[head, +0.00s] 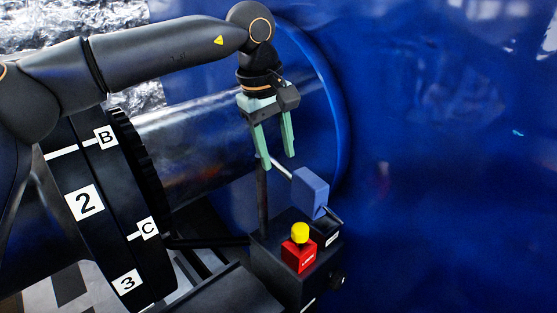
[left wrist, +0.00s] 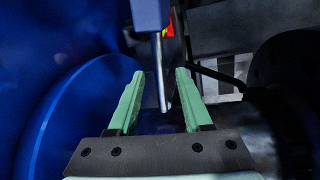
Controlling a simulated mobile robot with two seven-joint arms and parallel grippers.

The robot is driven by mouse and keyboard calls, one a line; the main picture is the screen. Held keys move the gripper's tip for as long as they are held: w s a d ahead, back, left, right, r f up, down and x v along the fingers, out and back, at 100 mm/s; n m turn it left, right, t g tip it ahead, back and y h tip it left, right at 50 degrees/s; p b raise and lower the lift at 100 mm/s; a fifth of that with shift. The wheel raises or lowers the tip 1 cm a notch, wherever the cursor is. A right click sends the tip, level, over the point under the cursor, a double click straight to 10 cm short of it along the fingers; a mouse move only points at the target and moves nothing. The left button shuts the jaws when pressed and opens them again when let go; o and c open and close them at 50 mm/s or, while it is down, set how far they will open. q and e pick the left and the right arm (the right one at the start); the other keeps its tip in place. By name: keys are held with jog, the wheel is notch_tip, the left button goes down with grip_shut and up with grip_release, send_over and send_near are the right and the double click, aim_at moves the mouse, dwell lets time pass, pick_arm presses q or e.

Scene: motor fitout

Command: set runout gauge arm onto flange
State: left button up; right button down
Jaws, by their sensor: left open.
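The runout gauge has a blue block (head: 311,193) with a thin silver rod (head: 281,168) slanting up to the left from it. It stands at a dark upright post (head: 263,198) on a black base (head: 270,262). In the left wrist view the blue block (left wrist: 151,12) is at the top, and the silver rod (left wrist: 159,70) points down between my fingers. My left gripper (head: 277,160) hangs from above with green fingers apart at the rod's upper end. The fingers (left wrist: 160,75) look clear of the rod on both sides. A large blue flange disc (head: 338,115) stands behind. My right gripper is not in view.
A red box with a yellow button (head: 300,232) sits on the black base. A black toothed ring with white labels (head: 85,203) is at left, around a shiny shaft (head: 195,135). A blue wall (head: 460,170) fills the right.

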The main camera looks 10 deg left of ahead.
pick_arm(q)
jog(key=shift+w+d+f, duration=0.15)
jog(key=shift+f, duration=0.8)
grip_shut()
dwell(0.8)
